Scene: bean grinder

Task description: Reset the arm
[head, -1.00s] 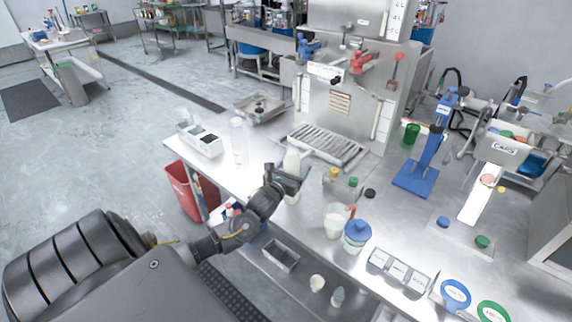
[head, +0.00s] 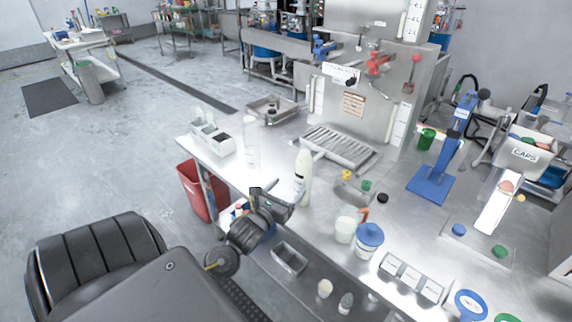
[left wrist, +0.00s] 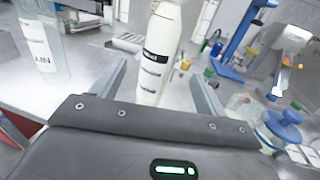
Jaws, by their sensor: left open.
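My left gripper (head: 272,196) is open and empty at the front edge of the steel table. It also shows in the left wrist view (left wrist: 155,85), with its two fingers spread apart. A white bottle (head: 303,176) with dark label bands stands upright on the table just beyond the gripper. In the left wrist view the bottle (left wrist: 159,55) appears between the fingers but farther off, and I see no contact. My right gripper is not in view.
A clear bottle (head: 251,145) and a white divided caddy (head: 211,138) stand at the table's left end. A white cup (head: 346,229) and a blue-lidded jar (head: 369,240) stand to the right. A red bin (head: 193,191) is below the left edge.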

